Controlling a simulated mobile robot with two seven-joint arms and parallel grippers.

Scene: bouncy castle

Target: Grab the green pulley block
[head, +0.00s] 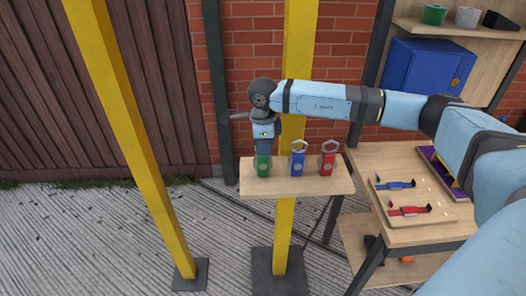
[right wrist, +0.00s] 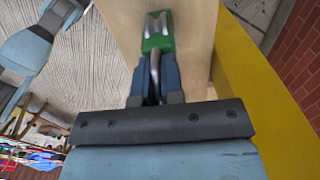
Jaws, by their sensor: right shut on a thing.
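The green pulley block (head: 263,165) stands at the left end of a small wooden shelf (head: 300,186). My right gripper (head: 263,153) comes down over it from above and is shut on its upper metal part. In the right wrist view the green pulley block (right wrist: 157,35) shows its grooved metal wheel, and my right gripper's fingers (right wrist: 154,75) close around the grey metal ring at its near end. The block seems to be at the shelf surface; I cannot tell whether it touches. My left gripper is not in view.
A blue pulley block (head: 298,160) and a red pulley block (head: 328,160) stand on the same shelf, to the right. A yellow post (head: 284,225) rises behind it. A wooden table (head: 385,160) at right holds a board with blue and red tools (head: 408,210).

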